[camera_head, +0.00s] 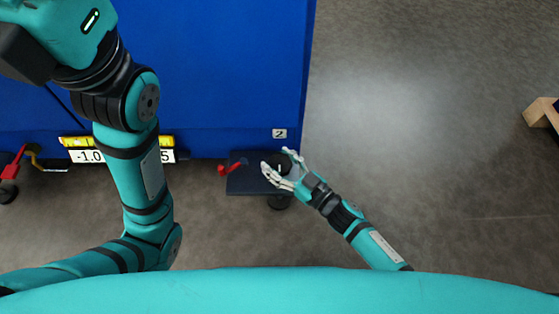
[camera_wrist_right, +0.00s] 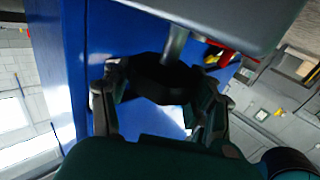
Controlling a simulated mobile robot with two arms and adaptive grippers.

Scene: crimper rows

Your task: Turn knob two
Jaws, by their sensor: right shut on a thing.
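Knob two is a dark round knob (camera_wrist_right: 165,78) on a short metal shaft under a grey box in the right wrist view. My right gripper (camera_wrist_right: 160,95) has its fingers on either side of this knob and is shut on it. In the head view my right gripper (camera_head: 278,163) is at the front edge of the blue cabinet, just below a small plate marked 2 (camera_head: 279,133). The fingers and their closeness hide most of the knob there. My left arm crosses the left of the head view; its gripper is out of view.
The blue cabinet (camera_head: 220,70) fills the upper left. A dark plate (camera_head: 248,185) and a red lever (camera_head: 231,167) are beside my right gripper. A yellow-and-white number strip (camera_head: 166,148) lies behind my left arm. The grey floor (camera_head: 420,130) at right is clear up to a wooden piece (camera_head: 540,113).

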